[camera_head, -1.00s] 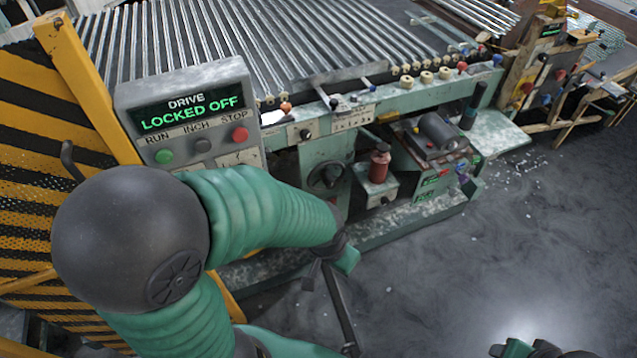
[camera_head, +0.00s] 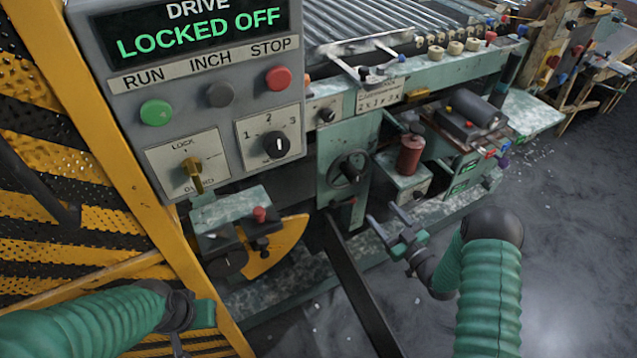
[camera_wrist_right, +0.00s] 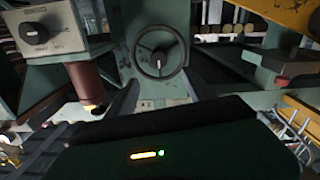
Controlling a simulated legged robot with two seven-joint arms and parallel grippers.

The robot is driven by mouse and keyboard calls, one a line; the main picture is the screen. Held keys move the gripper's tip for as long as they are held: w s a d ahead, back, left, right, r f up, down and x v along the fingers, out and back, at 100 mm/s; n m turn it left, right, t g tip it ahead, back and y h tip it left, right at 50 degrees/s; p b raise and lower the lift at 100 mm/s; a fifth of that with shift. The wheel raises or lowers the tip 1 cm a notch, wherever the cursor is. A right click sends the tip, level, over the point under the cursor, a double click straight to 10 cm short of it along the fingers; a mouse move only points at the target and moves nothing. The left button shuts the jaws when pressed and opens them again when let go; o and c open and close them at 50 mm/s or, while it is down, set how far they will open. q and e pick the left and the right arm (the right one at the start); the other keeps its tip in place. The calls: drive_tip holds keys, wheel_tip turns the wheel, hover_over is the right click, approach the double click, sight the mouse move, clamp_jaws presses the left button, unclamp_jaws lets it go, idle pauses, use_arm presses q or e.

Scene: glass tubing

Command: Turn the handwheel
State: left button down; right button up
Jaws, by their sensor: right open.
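The handwheel (camera_head: 350,168) is a small dark spoked wheel on the green front panel of the machine. In the right wrist view the handwheel (camera_wrist_right: 160,52) faces me, above the middle, with its rim and spokes clear. My right gripper (camera_head: 384,214) is open and empty, with its two grey fingers pointing toward the machine. It is below and to the right of the handwheel in the head view, apart from it. My left wrist and part of the hand (camera_head: 190,312) show at the lower left; its fingers cannot be made out.
A grey control box (camera_head: 215,100) reads "LOCKED OFF". A yellow guard (camera_head: 100,130) is at the left. A dark bar (camera_head: 355,290) slants across below. The floor (camera_head: 570,230) at right is clear.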

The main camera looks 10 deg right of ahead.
sight(357, 182)
drive_tip(key=b+x, duration=0.4)
drive_tip(key=x, duration=1.1)
drive_tip(key=shift+w, duration=0.65)
drive_tip(key=shift+c, duration=0.2)
clamp_jaws()
